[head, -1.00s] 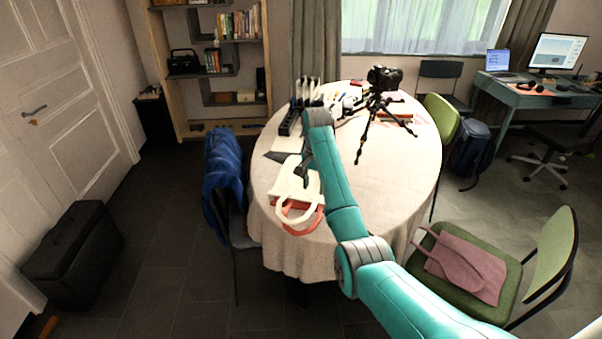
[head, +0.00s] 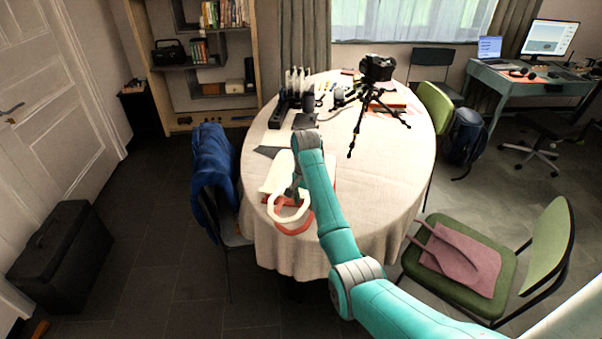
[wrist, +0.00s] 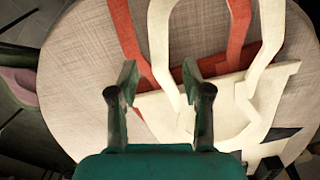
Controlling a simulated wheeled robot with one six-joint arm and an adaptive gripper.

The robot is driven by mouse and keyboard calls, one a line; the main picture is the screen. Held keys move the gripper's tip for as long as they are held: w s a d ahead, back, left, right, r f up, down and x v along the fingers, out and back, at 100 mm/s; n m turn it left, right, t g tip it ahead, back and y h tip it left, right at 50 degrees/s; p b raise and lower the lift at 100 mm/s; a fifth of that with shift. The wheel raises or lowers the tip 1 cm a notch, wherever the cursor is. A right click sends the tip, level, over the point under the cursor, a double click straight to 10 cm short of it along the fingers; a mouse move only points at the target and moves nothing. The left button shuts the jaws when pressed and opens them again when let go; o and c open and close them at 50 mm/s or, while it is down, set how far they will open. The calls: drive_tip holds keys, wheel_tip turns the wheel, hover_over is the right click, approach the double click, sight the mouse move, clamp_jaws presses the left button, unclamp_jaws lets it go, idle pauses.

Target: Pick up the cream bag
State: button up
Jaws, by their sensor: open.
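The cream bag (head: 275,180) lies near the front left edge of the table (head: 375,185), its looped handle pointing to the front. In the wrist view its body (wrist: 225,115) lies below its long handle strands. A red bag lies partly beneath it; its handle (head: 296,228) shows beyond the cream one, and its strands also show in the wrist view (wrist: 125,40). My gripper (wrist: 161,78) is open above the bags. One cream handle strand appears between its fingers, but I cannot tell whether they reach its height. In the head view, my arm hides part of the bags.
A camera on a tripod (head: 375,85) stands on the table's far right. A dark rack with white plates (head: 292,95) stands at the back left. A chair with a blue jacket (head: 213,165) is on the left, and a green chair with a pink bag (head: 455,260) is at the right.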

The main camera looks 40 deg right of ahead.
drive_tip(key=shift+f, duration=0.85)
clamp_jaws()
drive_tip(key=shift+r, duration=0.15)
